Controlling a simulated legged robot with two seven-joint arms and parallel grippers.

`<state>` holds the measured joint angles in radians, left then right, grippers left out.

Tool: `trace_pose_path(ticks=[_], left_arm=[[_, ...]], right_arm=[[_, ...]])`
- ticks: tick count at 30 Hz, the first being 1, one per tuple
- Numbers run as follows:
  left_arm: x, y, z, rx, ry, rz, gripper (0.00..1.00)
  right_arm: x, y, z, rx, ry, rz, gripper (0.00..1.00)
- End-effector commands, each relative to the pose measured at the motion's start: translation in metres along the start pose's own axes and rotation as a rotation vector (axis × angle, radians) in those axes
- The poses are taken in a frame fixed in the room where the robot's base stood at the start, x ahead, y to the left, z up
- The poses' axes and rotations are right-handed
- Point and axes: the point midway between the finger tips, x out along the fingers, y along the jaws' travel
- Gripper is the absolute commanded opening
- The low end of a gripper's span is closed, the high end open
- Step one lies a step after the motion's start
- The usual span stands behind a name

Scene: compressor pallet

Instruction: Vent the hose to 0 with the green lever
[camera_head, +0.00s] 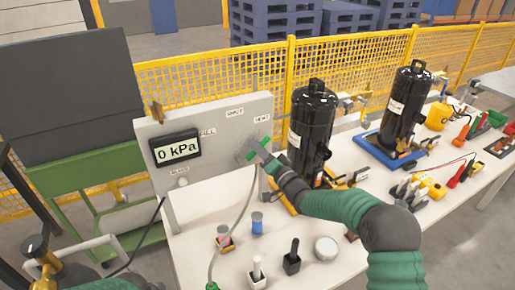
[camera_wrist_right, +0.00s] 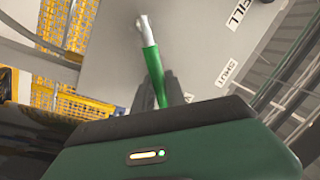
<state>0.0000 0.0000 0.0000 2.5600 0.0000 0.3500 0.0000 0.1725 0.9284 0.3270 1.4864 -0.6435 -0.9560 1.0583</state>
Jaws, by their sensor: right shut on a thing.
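The grey panel (camera_head: 215,150) stands on the table with a display (camera_head: 176,148) that reads 0 kPa. The green lever (camera_wrist_right: 153,72) is on the panel's right part, near the VENT label. My right gripper (camera_head: 262,160) reaches it from the right and is shut on it. In the wrist view the lever's silver pivot end shows at the top, and its green handle runs down to my fingers. The hose (camera_head: 240,212) hangs from the panel's right side down to the table. My left gripper is not in view.
Two black cylinders (camera_head: 312,126) (camera_head: 405,108) stand to the right of the panel, the nearer one close to my right arm. Small cups and a round white tin (camera_head: 326,248) sit on the table in front. A yellow mesh fence (camera_head: 215,80) runs behind.

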Motion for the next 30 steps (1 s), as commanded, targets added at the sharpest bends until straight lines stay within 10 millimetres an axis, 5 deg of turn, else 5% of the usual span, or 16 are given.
trace_pose_path(ticks=[3, 4, 9, 20, 30], left_arm=[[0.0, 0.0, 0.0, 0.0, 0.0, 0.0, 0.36], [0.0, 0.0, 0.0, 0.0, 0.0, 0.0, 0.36], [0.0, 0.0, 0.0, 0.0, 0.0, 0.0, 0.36], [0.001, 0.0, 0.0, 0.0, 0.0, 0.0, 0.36], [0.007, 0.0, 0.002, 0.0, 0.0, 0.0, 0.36]], right_arm=[[-0.001, 0.002, -0.001, -0.002, 0.002, 0.004, 0.0], [-0.001, 0.002, -0.001, -0.002, 0.002, 0.004, 0.19], [-0.001, 0.001, -0.001, -0.002, 0.001, 0.002, 0.38], [-0.007, 0.001, 0.0, -0.002, 0.0, 0.002, 0.38], [-0.096, 0.003, 0.0, -0.001, 0.0, 0.006, 0.38]])
